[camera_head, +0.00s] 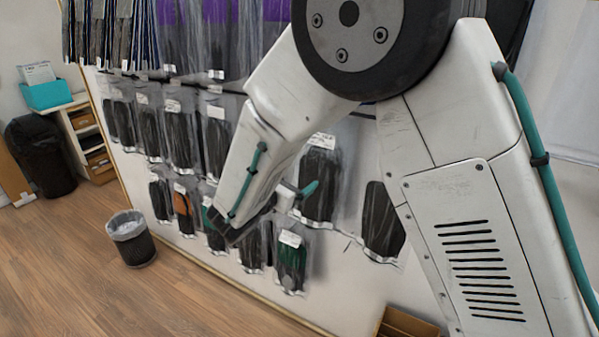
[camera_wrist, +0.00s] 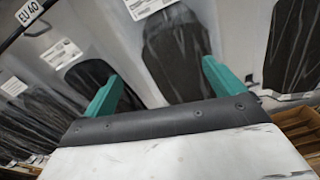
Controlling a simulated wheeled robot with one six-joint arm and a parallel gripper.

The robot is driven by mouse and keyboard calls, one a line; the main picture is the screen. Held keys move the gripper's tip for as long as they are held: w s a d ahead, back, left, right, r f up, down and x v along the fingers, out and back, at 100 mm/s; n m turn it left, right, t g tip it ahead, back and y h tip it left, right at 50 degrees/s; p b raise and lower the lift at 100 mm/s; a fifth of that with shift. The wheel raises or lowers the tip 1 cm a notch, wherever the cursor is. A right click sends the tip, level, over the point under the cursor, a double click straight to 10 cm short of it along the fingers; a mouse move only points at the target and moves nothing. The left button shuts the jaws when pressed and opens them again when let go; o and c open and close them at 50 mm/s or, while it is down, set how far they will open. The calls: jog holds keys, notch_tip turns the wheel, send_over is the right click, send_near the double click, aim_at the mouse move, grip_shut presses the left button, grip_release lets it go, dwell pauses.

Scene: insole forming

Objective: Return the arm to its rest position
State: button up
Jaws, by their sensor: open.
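My gripper (camera_wrist: 162,84) shows in the wrist view with its two teal fingers spread apart and nothing between them. Behind the fingers hang clear bags with dark insoles (camera_wrist: 175,48). I cannot tell the distance from the fingers to the bags. In the head view my white arm is bent in front of the wall display, with its far section pointing down and left. The gripper is mostly hidden there; a teal part shows near the hanging bags.
A white display wall (camera_head: 330,290) carries several bagged insoles (camera_head: 290,258) in rows. A mesh waste bin (camera_head: 132,240) stands on the wooden floor at left. A cardboard box (camera_head: 408,324) sits low at right.

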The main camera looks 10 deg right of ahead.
jog(key=s+d+r+m+g, duration=0.1)
jog(key=s+d+m+g, duration=0.55)
jog(key=s, duration=0.35)
jog(key=s+d+m+g, duration=0.6)
jog(key=s+d+m, duration=0.1)
jog(key=s, duration=0.2)
jog(key=s+d+r+m+y, duration=0.3)
jog(key=s+r+m+y, duration=0.1)
jog(key=s, duration=0.5)
jog(key=s+d+r+m+y, duration=0.3)
jog(key=s+m+y, duration=0.3)
jog(key=s+m, duration=0.2)
jog(key=shift+s+r+t+y, duration=0.3)
jog(key=shift+s+r+t, duration=0.15)
jog(key=shift+r, duration=0.2)
dwell(3.8)
